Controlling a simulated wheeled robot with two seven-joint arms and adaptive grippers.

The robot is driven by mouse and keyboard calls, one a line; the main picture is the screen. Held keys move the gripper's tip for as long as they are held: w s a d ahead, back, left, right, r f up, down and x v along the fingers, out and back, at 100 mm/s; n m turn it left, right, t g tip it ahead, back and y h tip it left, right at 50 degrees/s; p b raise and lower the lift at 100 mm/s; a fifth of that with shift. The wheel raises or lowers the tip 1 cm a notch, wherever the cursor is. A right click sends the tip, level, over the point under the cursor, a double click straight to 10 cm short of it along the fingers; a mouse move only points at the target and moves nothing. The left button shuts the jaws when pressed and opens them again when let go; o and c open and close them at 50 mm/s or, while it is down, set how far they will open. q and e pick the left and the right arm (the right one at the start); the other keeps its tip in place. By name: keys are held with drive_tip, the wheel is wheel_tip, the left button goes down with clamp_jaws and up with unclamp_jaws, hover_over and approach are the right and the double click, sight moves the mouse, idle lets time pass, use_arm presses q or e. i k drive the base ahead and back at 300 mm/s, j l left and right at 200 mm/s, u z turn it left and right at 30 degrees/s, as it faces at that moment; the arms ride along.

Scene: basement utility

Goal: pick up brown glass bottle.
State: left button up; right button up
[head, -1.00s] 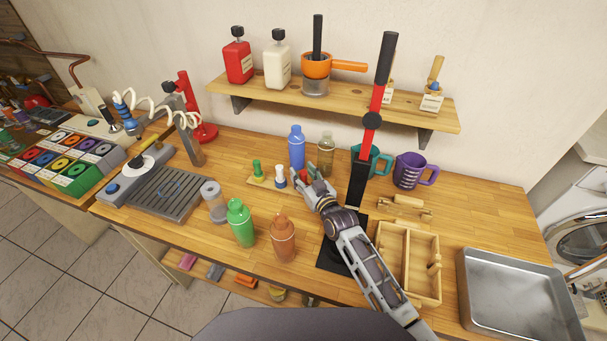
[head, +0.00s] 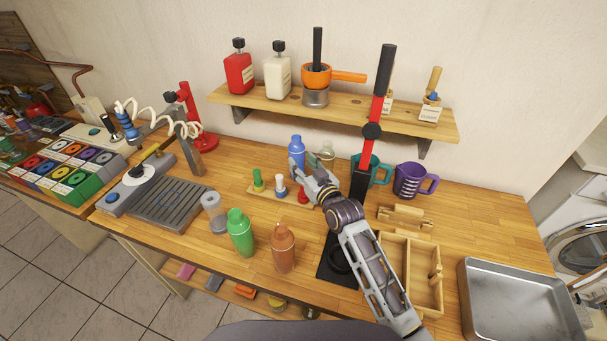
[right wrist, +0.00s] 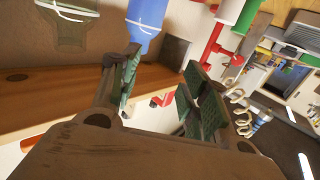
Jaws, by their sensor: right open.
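The brown glass bottle (head: 327,153) stands at the back of the wooden workbench, right of a blue bottle (head: 297,150). It looks olive and see-through, and its lower part is hidden behind my right gripper (head: 314,178). My right gripper is open and empty, in front of the bottle and low beside it; I cannot tell whether it touches. In the right wrist view the open fingers (right wrist: 162,82) show nothing between them. An olive shape at the top left there (right wrist: 68,25) seems to be the bottle, beside the blue one (right wrist: 146,22). My left gripper is not in view.
A small board (head: 262,188) with green, white and red pieces lies left of my gripper. A red-and-black upright press handle (head: 370,130), teal mug (head: 379,170) and purple mug (head: 411,180) stand right. A shelf (head: 345,110) overhangs behind. Green (head: 240,232) and copper (head: 283,250) shakers stand in front.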

sight(282, 247)
drive_tip(key=k+l, duration=0.1)
drive_tip(key=k, duration=0.65)
drive_tip(key=k+l, duration=0.1)
drive_tip(key=k, duration=0.6)
